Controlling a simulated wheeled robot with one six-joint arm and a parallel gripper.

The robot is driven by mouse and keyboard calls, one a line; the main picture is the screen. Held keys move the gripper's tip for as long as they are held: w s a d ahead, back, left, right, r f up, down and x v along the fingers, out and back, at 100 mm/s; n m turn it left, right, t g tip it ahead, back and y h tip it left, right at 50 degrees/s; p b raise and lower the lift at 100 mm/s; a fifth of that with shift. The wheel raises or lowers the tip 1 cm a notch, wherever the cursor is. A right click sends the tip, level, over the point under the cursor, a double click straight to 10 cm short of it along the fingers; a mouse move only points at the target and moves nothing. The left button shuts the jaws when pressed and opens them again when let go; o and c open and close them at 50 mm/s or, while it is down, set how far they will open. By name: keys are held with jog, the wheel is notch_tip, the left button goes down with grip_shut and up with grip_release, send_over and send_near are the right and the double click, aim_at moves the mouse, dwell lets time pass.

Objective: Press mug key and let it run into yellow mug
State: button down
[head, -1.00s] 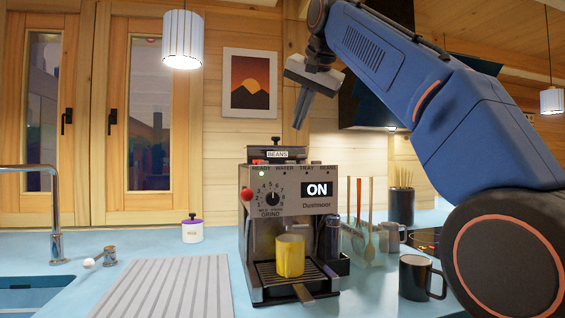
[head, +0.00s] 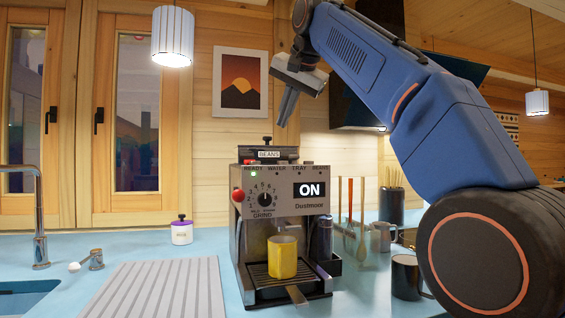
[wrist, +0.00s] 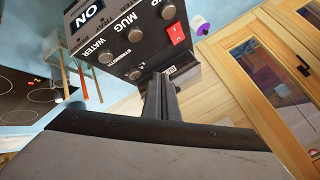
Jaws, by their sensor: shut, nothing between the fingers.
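The yellow mug (head: 283,257) stands upright on the drip tray of the coffee machine (head: 310,207), under its spout area. The machine's display reads ON and a green light shows at READY. In the wrist view the mug key (wrist: 135,35) is a round metal button beside the MUG label on the machine's top panel, near the WATER key (wrist: 105,57) and a red switch (wrist: 175,33). My gripper (head: 283,122) is shut and empty, pointing down above the machine's top, apart from it. Its fingers also show in the wrist view (wrist: 160,90), clear of the mug key.
A bean hopper (head: 268,155) rises at the back of the machine's top. A dark mug (head: 406,277), a metal jug (head: 381,236) and utensils stand on the right. A ribbed drainboard (head: 160,290), a purple-lidded jar (head: 181,231) and the sink tap (head: 38,215) are on the left.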

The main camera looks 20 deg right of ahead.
aim_at(283, 162)
jog(key=shift+f, duration=3.6)
jog(key=shift+f, duration=0.15)
jog(key=shift+f, duration=0.25)
jog(key=shift+f, duration=0.55)
dwell(0.4)
jog(key=shift+r, duration=1)
jog(key=shift+r, duration=0.1)
